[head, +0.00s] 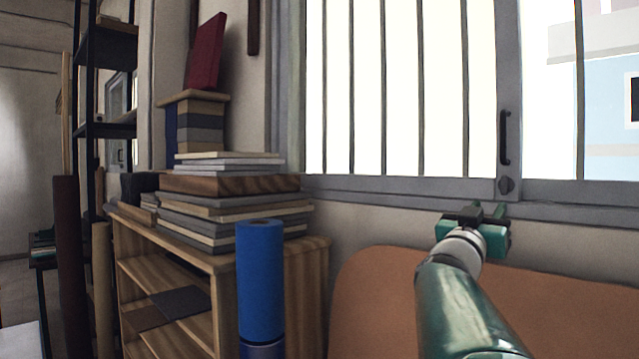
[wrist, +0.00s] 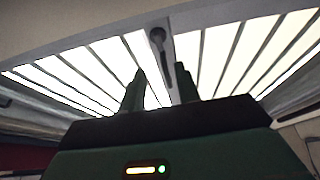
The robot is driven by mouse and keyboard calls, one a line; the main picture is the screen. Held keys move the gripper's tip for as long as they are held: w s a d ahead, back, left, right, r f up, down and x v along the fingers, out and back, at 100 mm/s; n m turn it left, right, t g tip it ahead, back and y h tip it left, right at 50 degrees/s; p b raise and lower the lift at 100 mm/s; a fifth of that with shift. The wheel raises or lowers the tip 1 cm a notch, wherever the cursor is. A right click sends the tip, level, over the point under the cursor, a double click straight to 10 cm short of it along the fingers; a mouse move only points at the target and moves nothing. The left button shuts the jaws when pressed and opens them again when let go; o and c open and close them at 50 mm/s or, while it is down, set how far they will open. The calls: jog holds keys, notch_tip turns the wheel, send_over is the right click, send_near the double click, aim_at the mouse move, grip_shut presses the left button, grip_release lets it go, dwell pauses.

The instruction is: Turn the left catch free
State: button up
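A wooden shelf (head: 222,262) with stacked boards (head: 232,184) stands left. A blue roll (head: 260,280) stands before it. A brown rounded panel (head: 385,300) is below the window, behind my arm. The space between my gripper and the window frame looks clear.

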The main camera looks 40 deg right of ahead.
aim_at(504, 183)
jog(key=x, duration=1.2)
jog(key=shift+s+r, duration=0.1)
jog(key=shift+s, duration=0.05)
jog(key=shift+a, duration=0.1)
jog(key=shift+c, duration=0.8)
jog(key=c, duration=0.5)
